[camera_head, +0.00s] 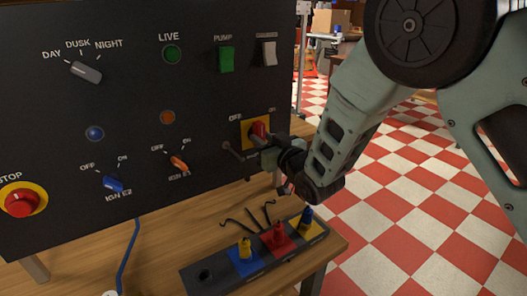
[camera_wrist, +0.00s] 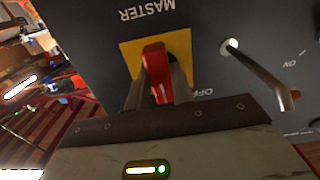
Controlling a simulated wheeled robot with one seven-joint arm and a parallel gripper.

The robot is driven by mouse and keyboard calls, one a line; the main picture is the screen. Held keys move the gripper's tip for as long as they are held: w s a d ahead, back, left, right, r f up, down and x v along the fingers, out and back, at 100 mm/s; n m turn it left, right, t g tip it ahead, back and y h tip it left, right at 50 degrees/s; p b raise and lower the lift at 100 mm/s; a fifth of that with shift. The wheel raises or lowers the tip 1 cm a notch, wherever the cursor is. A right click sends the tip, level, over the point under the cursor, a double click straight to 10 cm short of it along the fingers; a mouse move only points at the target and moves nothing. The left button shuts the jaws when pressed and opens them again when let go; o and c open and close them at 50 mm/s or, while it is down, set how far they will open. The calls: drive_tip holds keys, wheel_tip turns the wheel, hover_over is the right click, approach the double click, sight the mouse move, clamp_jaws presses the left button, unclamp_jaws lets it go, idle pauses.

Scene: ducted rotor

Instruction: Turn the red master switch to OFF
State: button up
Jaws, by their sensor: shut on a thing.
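The red master switch (camera_head: 259,129) sits on a yellow plate (camera_head: 249,131) at the right side of the dark panel, with an OFF label at its upper left. In the wrist view the red handle (camera_wrist: 155,66) stands between my two fingers, in front of the yellow plate (camera_wrist: 130,55), with MASTER and OFF lettering upside down. My gripper (camera_wrist: 158,82) is shut on the red handle. In the head view my gripper (camera_head: 262,146) reaches the switch from the lower right, and the wrist hides part of the panel's edge.
A metal toggle lever (camera_wrist: 262,75) sticks out close beside my gripper. The panel also holds an orange knob (camera_head: 179,163), a blue knob (camera_head: 114,184) and a red stop button (camera_head: 21,202). A tray (camera_head: 205,282) with coloured plugs lies on the wooden table below.

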drive_tip(key=shift+n+b, duration=3.85)
drive_tip(key=shift+n, duration=0.45)
drive_tip(key=o, duration=1)
drive_tip(key=shift+d, duration=0.1)
drive_tip(key=b+v, duration=0.2)
drive_tip(key=v, duration=1.5)
drive_tip(key=shift+s+d+b, duration=0.15)
drive_tip(key=shift+b, duration=0.15)
